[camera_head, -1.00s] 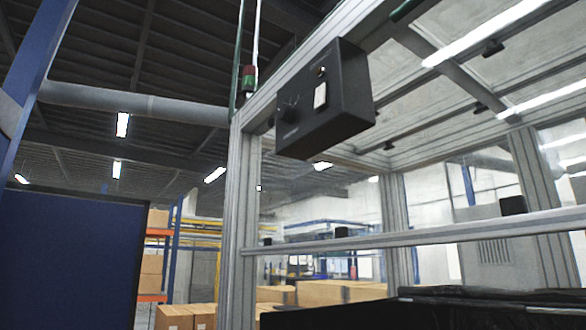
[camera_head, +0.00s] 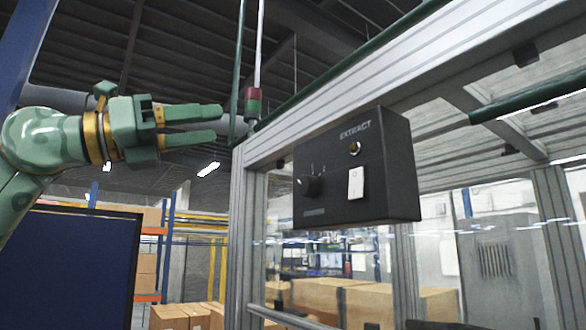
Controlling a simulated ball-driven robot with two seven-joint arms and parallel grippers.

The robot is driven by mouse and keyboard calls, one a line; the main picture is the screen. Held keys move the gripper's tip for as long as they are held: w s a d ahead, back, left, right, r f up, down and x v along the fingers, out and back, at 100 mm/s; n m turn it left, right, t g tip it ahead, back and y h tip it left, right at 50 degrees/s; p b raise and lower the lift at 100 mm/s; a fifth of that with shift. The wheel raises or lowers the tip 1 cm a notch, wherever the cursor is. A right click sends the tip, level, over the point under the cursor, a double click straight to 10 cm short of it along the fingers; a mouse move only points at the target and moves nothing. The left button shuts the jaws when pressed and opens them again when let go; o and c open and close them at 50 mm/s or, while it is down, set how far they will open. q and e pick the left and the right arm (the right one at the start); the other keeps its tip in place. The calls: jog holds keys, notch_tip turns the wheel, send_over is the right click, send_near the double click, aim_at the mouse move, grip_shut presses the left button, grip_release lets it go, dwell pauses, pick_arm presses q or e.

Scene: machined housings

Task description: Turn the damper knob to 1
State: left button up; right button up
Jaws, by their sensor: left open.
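A black control box (camera_head: 385,190) marked EXTRACT hangs on the upper beam of the metal frame. A dark round knob (camera_head: 309,186) sits at the left of its face, with small light marks above it that are too small to read. A white rocker switch (camera_head: 356,183) and a small brass-coloured lamp or button (camera_head: 354,148) are to the knob's right. My left gripper (camera_head: 219,123) is open and empty, left of the box and higher than the knob, its fingers pointing right. It touches nothing. My right gripper is not in view.
The aluminium frame post (camera_head: 243,230) stands left of the box, and its beam (camera_head: 400,75) runs above. A red and green stack light (camera_head: 253,104) is just beyond my left fingertips in the picture. A dark blue panel (camera_head: 70,265) stands lower left.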

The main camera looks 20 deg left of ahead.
pick_arm(q)
notch_tip(320, 180, down, 4)
jog(key=n+y, duration=0.1)
jog(key=y, duration=0.3)
jog(key=y+p, duration=0.1)
jog(key=p, duration=0.4)
send_near(302, 185)
jog(key=shift+n, duration=0.3)
jog(key=x, duration=0.7)
jog(key=shift+w+d, duration=0.55)
jog(key=c, duration=1)
